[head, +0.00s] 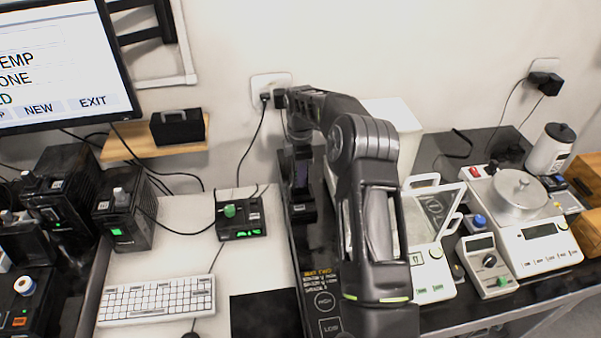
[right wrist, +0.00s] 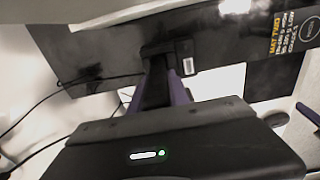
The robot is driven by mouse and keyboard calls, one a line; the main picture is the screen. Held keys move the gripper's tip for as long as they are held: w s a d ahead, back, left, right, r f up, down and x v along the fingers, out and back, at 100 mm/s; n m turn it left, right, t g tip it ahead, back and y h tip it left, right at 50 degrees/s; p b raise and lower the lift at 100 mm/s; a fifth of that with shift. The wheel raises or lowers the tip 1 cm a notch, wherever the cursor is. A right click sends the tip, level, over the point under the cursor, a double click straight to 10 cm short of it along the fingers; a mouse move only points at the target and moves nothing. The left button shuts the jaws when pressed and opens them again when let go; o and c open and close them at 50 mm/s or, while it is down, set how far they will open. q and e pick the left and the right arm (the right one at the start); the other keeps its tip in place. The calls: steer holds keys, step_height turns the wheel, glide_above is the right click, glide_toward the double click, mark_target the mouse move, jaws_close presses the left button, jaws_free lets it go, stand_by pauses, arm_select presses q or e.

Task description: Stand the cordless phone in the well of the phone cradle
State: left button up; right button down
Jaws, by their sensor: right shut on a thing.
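My right gripper (head: 300,182) points down at the back of the dark table strip, near the wall. It is shut on the dark cordless phone (right wrist: 156,92), which shows between the purple-edged fingers in the right wrist view. The phone is upright or nearly so, and the fingers hide much of it. The black phone cradle (head: 301,214) stands right under the gripper; it also shows in the right wrist view (right wrist: 184,52). The phone's lower end meets or overlaps the cradle in the picture. I cannot tell whether it is inside the well. My left gripper is not in view.
A small black box with a green knob (head: 240,217) and a keyboard (head: 155,299) are left of the cradle. A white container (head: 398,125), a balance with a glass lid (head: 431,240) and a scale with a round pan (head: 520,215) are to the right. The wall is close behind.

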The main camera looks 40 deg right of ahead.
steer(key=shift+f+b, duration=0.6)
steer(key=shift+f, duration=0.35)
stand_by(0.3)
steer(key=c, duration=0.6)
jaws_free()
steer(key=shift+r, duration=0.1)
step_height(320, 180, up, 7)
steer(key=p, duration=0.3)
steer(key=shift+r, duration=0.2)
stand_by(0.7)
stand_by(0.5)
